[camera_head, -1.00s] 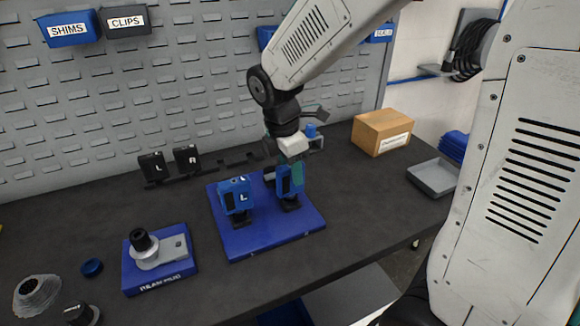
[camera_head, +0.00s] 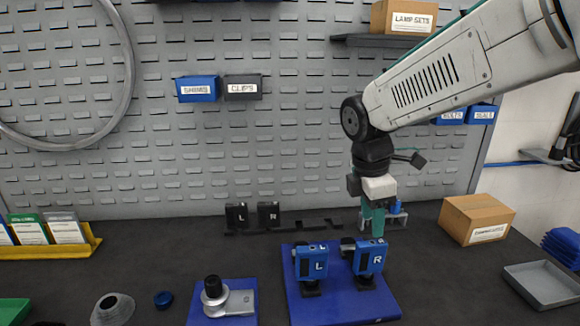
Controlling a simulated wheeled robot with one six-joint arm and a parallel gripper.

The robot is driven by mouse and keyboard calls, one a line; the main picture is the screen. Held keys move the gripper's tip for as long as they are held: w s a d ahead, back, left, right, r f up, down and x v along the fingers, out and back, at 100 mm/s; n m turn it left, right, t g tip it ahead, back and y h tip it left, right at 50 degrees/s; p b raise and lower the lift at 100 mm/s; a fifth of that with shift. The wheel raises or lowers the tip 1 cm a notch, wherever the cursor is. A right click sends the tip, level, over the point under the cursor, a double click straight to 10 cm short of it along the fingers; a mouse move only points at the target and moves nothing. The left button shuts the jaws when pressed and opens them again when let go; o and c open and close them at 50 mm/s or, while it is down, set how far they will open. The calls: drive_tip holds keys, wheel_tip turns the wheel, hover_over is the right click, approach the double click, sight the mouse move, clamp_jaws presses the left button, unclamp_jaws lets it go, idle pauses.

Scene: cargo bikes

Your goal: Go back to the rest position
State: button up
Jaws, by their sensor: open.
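My gripper (camera_head: 374,218) hangs from my arm above the back part of the blue base plate (camera_head: 335,307), pointing down. Its greenish fingers show just behind and above the blue block marked R (camera_head: 369,257). I cannot tell from this view whether they touch it. The blue block marked L (camera_head: 312,263) stands to its left on the same plate. Both blocks stand upright on dark feet. Nothing shows held in the gripper.
A blue fixture with a grey lever (camera_head: 236,302) stands left of the plate. A cardboard box (camera_head: 476,218) and grey tray (camera_head: 543,285) are at the right. A pegboard (camera_head: 270,150) closes off the back.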

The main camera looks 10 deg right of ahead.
drive_tip(key=s+d+r+m+y, duration=0.1)
drive_tip(key=s+d+m, duration=0.1)
drive_tip(key=s+m, duration=0.7)
drive_tip(key=s+d+r+m+t, duration=0.1)
drive_tip(key=s+d+m, duration=0.1)
drive_tip(key=s+m, duration=0.6)
drive_tip(key=s, duration=0.5)
drive_tip(key=shift+m+y, duration=0.4)
